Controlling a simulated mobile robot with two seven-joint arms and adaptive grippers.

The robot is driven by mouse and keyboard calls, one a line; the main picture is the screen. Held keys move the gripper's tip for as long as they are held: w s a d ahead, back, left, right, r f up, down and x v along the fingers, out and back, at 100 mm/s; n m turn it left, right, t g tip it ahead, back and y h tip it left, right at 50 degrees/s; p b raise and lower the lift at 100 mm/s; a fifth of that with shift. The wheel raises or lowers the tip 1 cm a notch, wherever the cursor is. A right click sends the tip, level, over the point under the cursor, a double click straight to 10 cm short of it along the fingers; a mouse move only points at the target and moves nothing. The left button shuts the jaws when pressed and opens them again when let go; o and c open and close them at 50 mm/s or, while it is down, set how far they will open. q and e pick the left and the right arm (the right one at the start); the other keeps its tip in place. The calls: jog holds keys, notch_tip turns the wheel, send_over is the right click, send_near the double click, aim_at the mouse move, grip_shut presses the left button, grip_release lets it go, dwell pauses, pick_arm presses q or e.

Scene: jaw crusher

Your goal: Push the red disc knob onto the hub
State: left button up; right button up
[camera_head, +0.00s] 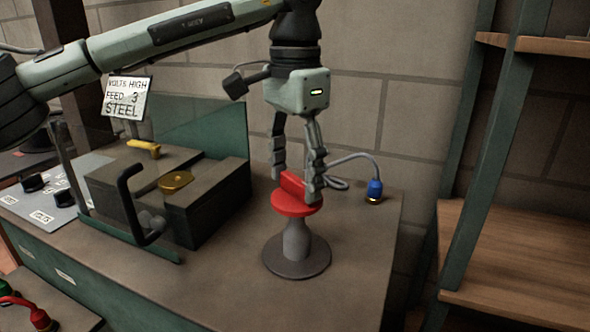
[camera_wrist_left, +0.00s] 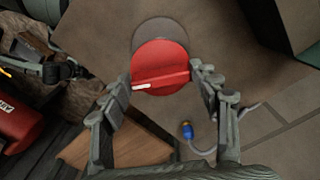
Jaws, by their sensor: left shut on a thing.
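The red disc knob (camera_head: 296,205) has a raised bar across its top, with a white mark on it in the left wrist view (camera_wrist_left: 160,80). My left gripper (camera_head: 294,185) points down and is shut on the knob, one finger at each side. The knob is level, directly over a grey post on a round base (camera_head: 297,258); I cannot tell whether knob and post touch. The post's top is hidden under the knob. In the left wrist view a dark jointed part (camera_wrist_left: 42,66) at the left edge looks like my right gripper; its fingers are unclear.
The dark machine block (camera_head: 195,195) with a brass disc and a black crank handle (camera_head: 133,205) stands left of the post. A blue plug (camera_head: 375,189) on a grey cable lies behind right. A wooden shelf (camera_head: 520,250) is at the right.

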aim_at(295, 180)
pick_arm(q)
jog(key=shift+f, duration=0.45)
jog(key=o, duration=1.1)
jog(key=shift+o, duration=0.2)
notch_tip(295, 180, up, 12)
